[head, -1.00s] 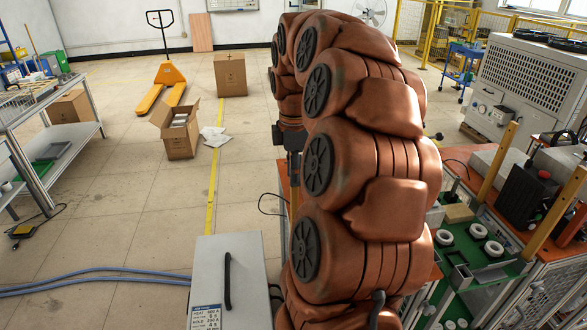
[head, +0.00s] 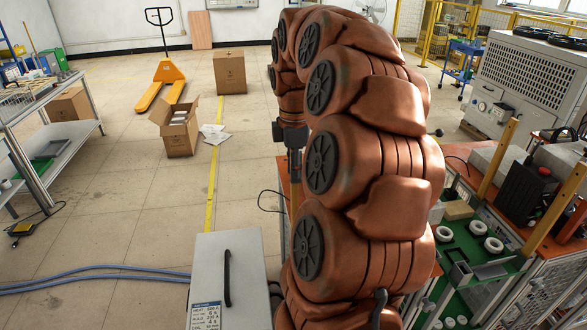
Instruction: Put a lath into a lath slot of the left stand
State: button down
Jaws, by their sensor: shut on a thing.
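My gripper (head: 294,164) is a dark shape at the left edge of my arm, pointing down over the orange bench. It is shut on a thin tan lath (head: 293,203), of which only a narrow strip shows below the fingers. My arm covers the middle of the picture and hides most of the bench there. I cannot make out the left stand or its slots, nor whether the lath's lower end touches anything. Two other tan wooden bars stand at the right, one upright (head: 497,160) and one tilted (head: 553,212).
A green fixture plate (head: 487,262) with white rings lies right of my arm. A black device (head: 525,192) stands behind it. A grey cabinet (head: 230,262) with a black handle is at front left.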

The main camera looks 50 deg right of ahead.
aim_at(294, 188)
jog(key=shift+f+b, duration=1.8)
jog(key=shift+f, duration=1.25)
jog(key=c, duration=0.8)
grip_release()
jog(key=shift+r, duration=6.05)
